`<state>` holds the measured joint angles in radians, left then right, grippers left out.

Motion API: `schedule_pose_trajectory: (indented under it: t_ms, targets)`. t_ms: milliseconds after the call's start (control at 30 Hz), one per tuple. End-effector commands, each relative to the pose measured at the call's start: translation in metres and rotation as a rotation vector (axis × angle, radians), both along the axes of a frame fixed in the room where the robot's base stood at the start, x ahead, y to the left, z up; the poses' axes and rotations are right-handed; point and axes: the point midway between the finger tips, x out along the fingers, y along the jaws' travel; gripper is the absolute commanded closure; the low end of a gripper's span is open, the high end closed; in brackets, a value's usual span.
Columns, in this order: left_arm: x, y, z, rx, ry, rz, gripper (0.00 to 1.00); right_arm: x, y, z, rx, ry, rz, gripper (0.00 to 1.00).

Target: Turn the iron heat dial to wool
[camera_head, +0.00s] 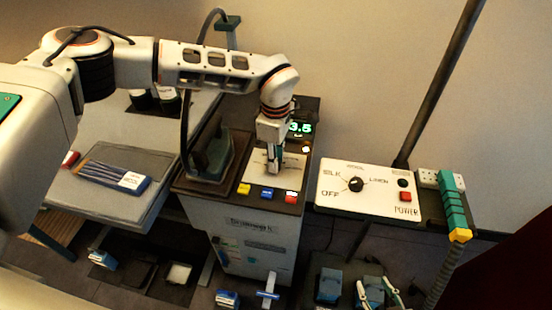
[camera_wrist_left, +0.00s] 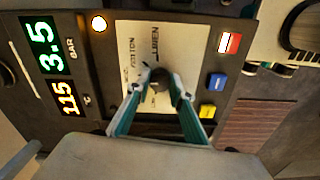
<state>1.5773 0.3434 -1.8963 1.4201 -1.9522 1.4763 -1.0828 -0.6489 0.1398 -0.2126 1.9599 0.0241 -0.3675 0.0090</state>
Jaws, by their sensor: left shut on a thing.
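The iron heat dial (camera_wrist_left: 160,79) is a dark round knob on a cream panel (camera_wrist_left: 132,35) of the steam station, in the left wrist view. My left gripper (camera_head: 274,168) reaches down onto this panel in the head view. Its teal fingers (camera_wrist_left: 161,88) are shut on the dial from both sides. I cannot tell where the dial's pointer stands.
An iron (camera_head: 212,152) stands left of the panel. Lit displays (camera_wrist_left: 42,47) read 3.5 BAR and 115 °C. Yellow, blue and red buttons (camera_head: 267,193) line the front edge. A second panel (camera_head: 335,190) with a black knob and red power switch sits to the right.

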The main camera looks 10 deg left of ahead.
Motion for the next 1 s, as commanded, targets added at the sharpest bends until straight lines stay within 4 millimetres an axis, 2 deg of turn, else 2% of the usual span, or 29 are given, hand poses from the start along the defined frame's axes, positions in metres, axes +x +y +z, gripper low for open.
schedule_pose_trajectory:
  t_ms: [33, 67, 100, 133, 433, 567, 667, 1000]
  targets:
    - [0.000, 0.000, 0.001, 0.000, -0.001, 0.000, 1.00, 0.000, 0.000, 0.000, 0.000, 0.000, 0.000, 0.60]
    - [0.000, 0.000, 0.001, 0.000, -0.001, 0.000, 0.73, 0.000, 0.000, 0.000, 0.000, 0.000, 0.000, 0.60]
    - [0.000, 0.000, 0.001, 0.000, -0.001, 0.000, 0.63, 0.000, 0.000, 0.000, 0.000, 0.000, 0.000, 0.60]
    - [0.000, 0.000, 0.001, 0.000, -0.001, 0.000, 0.62, 0.000, 0.000, 0.000, 0.000, 0.000, 0.000, 0.60]
    - [0.000, 0.000, 0.001, 0.000, -0.001, 0.001, 0.62, 0.001, -0.001, 0.002, -0.001, -0.003, 0.001, 0.60]
    - [0.001, 0.000, 0.008, 0.000, -0.002, 0.001, 0.62, 0.001, -0.001, 0.001, -0.002, -0.002, 0.000, 0.60]
    - [0.001, 0.000, 0.022, 0.000, -0.003, 0.001, 0.62, 0.001, -0.001, 0.001, -0.001, -0.001, 0.000, 0.60]
    - [0.000, 0.000, 0.089, 0.000, -0.004, 0.001, 0.62, 0.001, 0.000, 0.001, 0.000, -0.002, -0.001, 0.60]
